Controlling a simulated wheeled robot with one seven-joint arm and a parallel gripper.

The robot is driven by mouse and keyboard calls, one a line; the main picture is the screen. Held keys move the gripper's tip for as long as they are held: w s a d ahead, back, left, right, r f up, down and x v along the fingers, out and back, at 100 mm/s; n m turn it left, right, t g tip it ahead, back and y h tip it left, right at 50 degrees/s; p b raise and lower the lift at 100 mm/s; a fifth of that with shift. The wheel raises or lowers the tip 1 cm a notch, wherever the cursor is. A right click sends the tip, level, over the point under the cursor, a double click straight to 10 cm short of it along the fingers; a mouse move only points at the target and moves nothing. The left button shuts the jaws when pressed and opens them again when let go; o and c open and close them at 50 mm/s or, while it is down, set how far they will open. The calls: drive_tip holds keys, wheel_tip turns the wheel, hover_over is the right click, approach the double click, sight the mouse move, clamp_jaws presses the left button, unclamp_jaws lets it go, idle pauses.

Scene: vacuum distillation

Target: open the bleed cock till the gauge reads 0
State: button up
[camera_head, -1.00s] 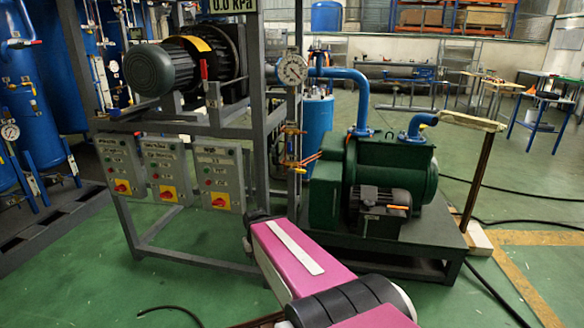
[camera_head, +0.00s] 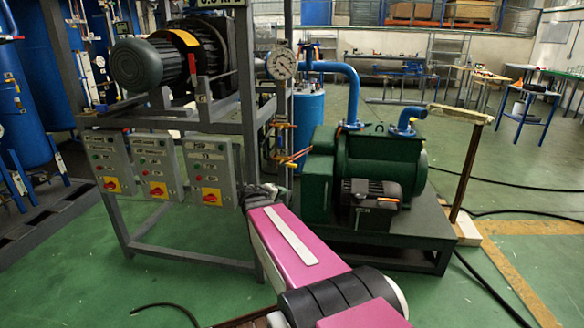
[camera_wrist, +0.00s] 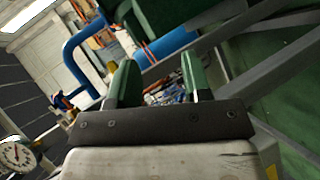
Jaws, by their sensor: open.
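The round white gauge (camera_head: 282,64) stands on the upright pipe beside the frame. Its needle is too small to read in the head view. Below it on the pipe are brass fittings with orange handles, an upper one (camera_head: 281,125) and a lower one (camera_head: 296,158). I cannot tell which is the bleed cock or how it is turned. The gauge also shows at the lower left of the wrist view (camera_wrist: 16,155). My gripper (camera_wrist: 160,70) is open, with its two green fingers apart and nothing clearly held. In the head view its end is just below the lower brass fitting.
Three grey switch boxes with red knobs (camera_head: 208,178) hang on the frame left of my arm. The green pump (camera_head: 365,165) with blue pipes stands to the right on a dark stand. A display (camera_head: 208,4) is cut off at the top.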

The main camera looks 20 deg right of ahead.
sight(291, 166)
drive_tip(key=w+d+r+n+t+h, duration=0.1)
drive_tip(key=w+r+n+t+h, duration=0.3)
drive_tip(key=r, duration=0.3)
drive_tip(key=shift+m+y, duration=0.5)
drive_tip(key=shift+y, duration=0.2)
drive_tip(key=x, duration=1.2)
drive_tip(key=shift+w+a, duration=0.3)
clamp_jaws()
